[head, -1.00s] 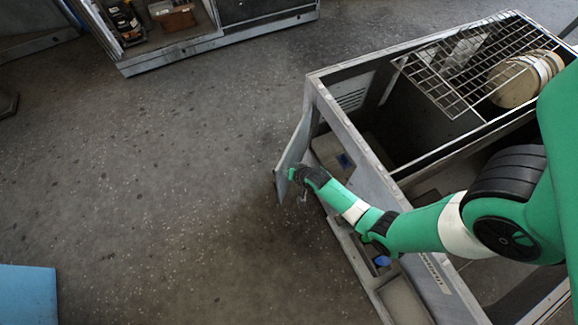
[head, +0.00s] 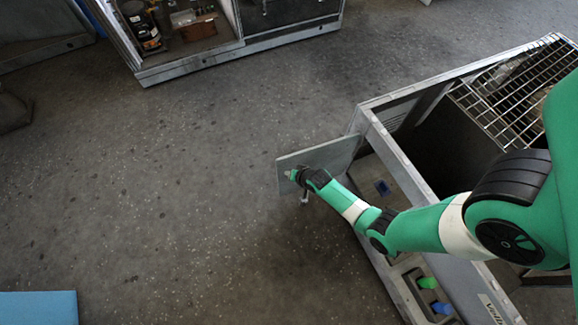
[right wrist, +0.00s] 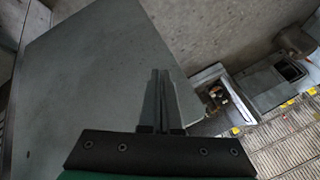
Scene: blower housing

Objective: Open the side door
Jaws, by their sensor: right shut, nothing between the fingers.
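The side door (head: 322,160) is a flat grey panel hinged to the metal housing (head: 400,158). It stands swung well out from the housing's side opening. My right gripper (head: 291,175) is at the door's free outer end, on the near side of the panel. In the right wrist view the gripper's fingers (right wrist: 160,88) are together with nothing between them, and the grey door panel (right wrist: 85,75) fills the left and middle behind them. Whether the fingers touch the panel is unclear. My left gripper is out of view.
A wire grate (head: 510,95) covers part of the housing's top. Another cabinet (head: 250,55) stands at the back. A blue panel (head: 38,308) is front left. The floor left of the door is clear.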

